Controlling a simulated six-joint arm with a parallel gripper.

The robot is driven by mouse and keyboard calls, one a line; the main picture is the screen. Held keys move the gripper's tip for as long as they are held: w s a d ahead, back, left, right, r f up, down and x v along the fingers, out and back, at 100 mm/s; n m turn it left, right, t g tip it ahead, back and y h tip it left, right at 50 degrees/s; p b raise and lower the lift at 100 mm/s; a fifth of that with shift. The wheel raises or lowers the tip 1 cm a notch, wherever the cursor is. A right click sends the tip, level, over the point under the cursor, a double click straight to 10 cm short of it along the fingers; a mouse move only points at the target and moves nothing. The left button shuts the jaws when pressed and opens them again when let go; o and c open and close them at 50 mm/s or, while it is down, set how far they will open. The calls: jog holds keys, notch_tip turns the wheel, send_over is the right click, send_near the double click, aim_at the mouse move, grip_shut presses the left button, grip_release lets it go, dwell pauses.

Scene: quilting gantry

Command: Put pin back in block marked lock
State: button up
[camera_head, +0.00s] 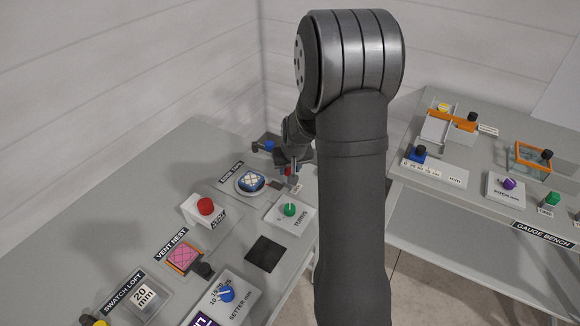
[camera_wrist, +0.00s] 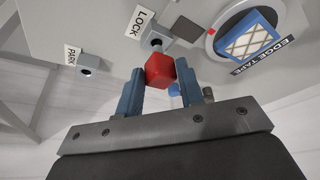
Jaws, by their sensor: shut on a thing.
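My gripper (camera_wrist: 160,80) is shut on the red head of the pin (camera_wrist: 160,68), seen in the wrist view. The grey block marked LOCK (camera_wrist: 160,33) is just beyond the pin head, and the head lines up closely with its face. A dark spot shows between head and block; I cannot tell whether the shaft is inside the hole. The grey block marked PARK (camera_wrist: 88,62) stands to the left with no pin seen in it. In the head view my gripper (camera_head: 289,172) is small and low over the far end of the left table.
A round plate (camera_head: 240,189) with a blue patterned pad (camera_head: 251,181) lies close by, labelled EDGE TAPE. A green knob (camera_head: 290,209), a red button (camera_head: 205,206) and a dark square (camera_head: 266,252) are nearer.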

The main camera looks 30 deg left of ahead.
jog(key=shift+f, duration=1.3)
jog(key=o, duration=1.3)
jog(key=shift+c, duration=0.2)
jog(key=v, duration=1.7)
jog(key=shift+r, duration=0.15)
jog(key=x, duration=1.7)
jog(key=shift+f, duration=0.2)
